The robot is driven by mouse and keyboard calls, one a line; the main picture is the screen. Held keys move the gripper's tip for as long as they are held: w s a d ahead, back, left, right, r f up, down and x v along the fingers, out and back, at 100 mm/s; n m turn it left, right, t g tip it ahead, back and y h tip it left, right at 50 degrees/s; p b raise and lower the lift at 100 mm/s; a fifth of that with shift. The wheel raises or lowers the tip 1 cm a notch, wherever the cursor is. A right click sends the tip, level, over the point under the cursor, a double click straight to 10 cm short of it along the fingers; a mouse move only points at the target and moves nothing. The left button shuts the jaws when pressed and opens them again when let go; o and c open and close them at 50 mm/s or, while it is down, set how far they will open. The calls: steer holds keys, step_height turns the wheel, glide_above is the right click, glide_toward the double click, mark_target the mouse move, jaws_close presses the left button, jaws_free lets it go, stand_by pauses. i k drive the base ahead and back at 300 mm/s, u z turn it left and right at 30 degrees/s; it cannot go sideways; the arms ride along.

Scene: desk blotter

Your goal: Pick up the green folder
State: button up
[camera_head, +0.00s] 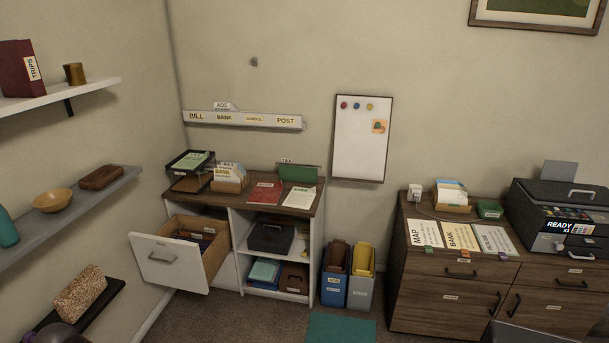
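A green folder (298,174) with a pale label strip along its top edge stands upright at the back of the left cabinet's top (240,202). A red folder or booklet (266,191) and a white sheet (300,197) lie in front of it. Its lower edge is hard to make out. A smaller green-covered item (193,160) lies in the black letter tray (190,172) at the left end of that cabinet. My gripper is not in view.
The cabinet's left drawer (168,262) is pulled out. Blue and grey bins (333,288) stand on the floor right of the cabinet. A teal mat (340,329) lies in front. A brown dresser (455,293) holds papers, a green box (489,209) and a printer (565,205).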

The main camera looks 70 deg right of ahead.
mark_target(288, 170)
steer(key=z, duration=0.25)
steer(key=i, duration=0.85)
steer(key=z, duration=0.55)
steer(key=i, duration=0.9)
steer(key=z, duration=0.6)
steer(key=i, duration=0.75)
steer(key=z, duration=0.85)
steer(key=i, duration=0.5)
steer(key=z, duration=0.7)
steer(key=i, duration=0.55)
steer(key=z, duration=0.4)
